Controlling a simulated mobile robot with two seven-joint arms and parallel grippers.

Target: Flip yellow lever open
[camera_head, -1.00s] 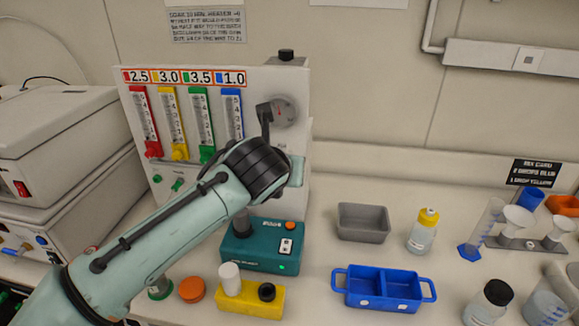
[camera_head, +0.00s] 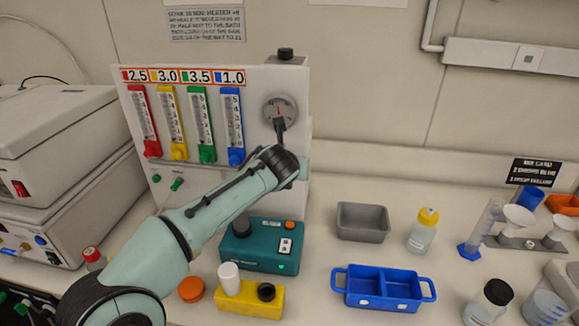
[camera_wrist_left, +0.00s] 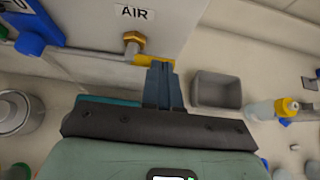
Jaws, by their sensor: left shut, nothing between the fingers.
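The yellow lever (camera_wrist_left: 143,60) shows in the left wrist view, below a brass fitting (camera_wrist_left: 133,41) under the "AIR" label on the white panel. It points to the right in that view, and its outer part is partly covered by my fingers. My left gripper (camera_wrist_left: 160,66) is shut and empty, with its fingertips at the lever; I cannot tell whether they touch it. In the head view my left arm covers the lever and fitting, and the fingers cannot be made out. My right gripper is not in view.
The flowmeter panel (camera_head: 205,105) carries coloured tubes and a round gauge (camera_head: 279,108). Below the arm stand a teal device (camera_head: 262,258) and a yellow block (camera_head: 250,300). A grey tray (camera_head: 363,223), a blue caddy (camera_head: 384,289) and a yellow-capped bottle (camera_head: 423,232) stand to the right.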

